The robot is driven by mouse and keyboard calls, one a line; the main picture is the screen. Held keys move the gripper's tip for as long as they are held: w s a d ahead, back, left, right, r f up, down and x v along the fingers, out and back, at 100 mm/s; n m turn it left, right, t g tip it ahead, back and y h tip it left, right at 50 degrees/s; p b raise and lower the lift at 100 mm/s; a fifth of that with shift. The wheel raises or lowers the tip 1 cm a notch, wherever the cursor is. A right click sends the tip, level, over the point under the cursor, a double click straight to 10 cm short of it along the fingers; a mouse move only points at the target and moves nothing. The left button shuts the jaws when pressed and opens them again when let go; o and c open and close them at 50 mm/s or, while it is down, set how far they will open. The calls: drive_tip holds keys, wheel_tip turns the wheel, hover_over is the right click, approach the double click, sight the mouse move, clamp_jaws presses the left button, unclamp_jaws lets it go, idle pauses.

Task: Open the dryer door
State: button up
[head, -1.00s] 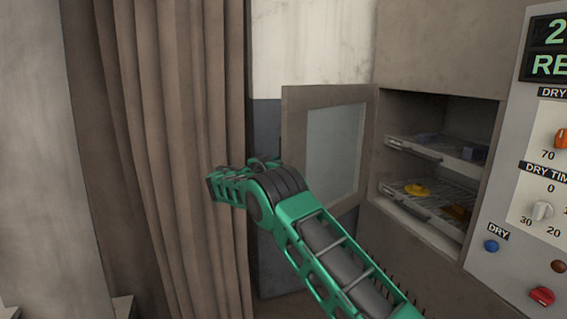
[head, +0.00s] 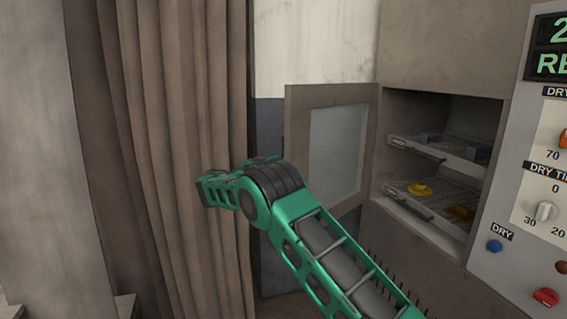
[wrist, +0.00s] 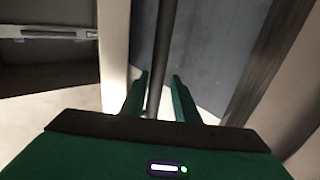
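The dryer door (head: 335,150), a brown frame with a glass pane, stands wide open to the left of the dryer opening in the head view. In the wrist view, a pale upright edge (wrist: 114,45), possibly the door's, is left of my gripper (wrist: 159,86). My gripper's two green fingers are apart. A dark upright bar (wrist: 164,40), perhaps the handle, shows between them with gaps on both sides; I cannot tell its depth. My gripper cannot be made out in the head view, where my green arm reaches left in front of the door.
The dryer opening (head: 440,165) shows two wire racks holding dark blue, yellow and orange pieces. A control panel (head: 515,200) with knobs and buttons is on the right. A brown curtain (head: 190,120) hangs on the left, close to my arm.

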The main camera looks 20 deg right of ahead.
drive_tip(key=v, duration=0.6)
drive_tip(key=shift+s, duration=0.2)
drive_tip(key=shift+a, duration=0.1)
